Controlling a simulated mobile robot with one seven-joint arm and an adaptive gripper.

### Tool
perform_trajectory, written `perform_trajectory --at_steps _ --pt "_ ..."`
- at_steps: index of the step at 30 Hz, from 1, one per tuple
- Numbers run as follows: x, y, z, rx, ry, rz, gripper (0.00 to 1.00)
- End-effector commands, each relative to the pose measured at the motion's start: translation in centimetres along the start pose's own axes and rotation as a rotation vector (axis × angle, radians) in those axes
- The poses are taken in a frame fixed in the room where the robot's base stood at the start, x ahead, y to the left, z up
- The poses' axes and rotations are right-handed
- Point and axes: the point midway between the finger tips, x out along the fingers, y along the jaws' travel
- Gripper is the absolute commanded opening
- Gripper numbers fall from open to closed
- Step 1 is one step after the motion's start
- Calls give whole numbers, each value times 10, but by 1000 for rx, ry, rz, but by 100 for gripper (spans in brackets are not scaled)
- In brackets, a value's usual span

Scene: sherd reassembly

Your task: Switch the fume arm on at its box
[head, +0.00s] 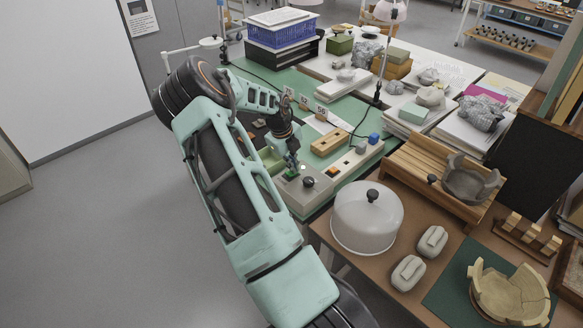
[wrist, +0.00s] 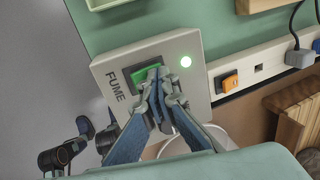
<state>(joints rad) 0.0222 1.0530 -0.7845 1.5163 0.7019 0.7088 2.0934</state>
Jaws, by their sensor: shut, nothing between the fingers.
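A power strip (head: 345,163) with an orange switch and plugs runs right of the box. A wooden block (head: 329,142) lies behind it. A white dome cover (head: 366,222) with a black knob stands on the brown table to the right. Floor at left is clear.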

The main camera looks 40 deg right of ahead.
Motion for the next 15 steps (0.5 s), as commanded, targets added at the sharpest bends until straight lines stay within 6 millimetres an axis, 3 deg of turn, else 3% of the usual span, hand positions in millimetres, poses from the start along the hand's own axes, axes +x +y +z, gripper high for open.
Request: perform_trajectory --at_steps 15 --pt "-3 16 0 -4 3 2 0"
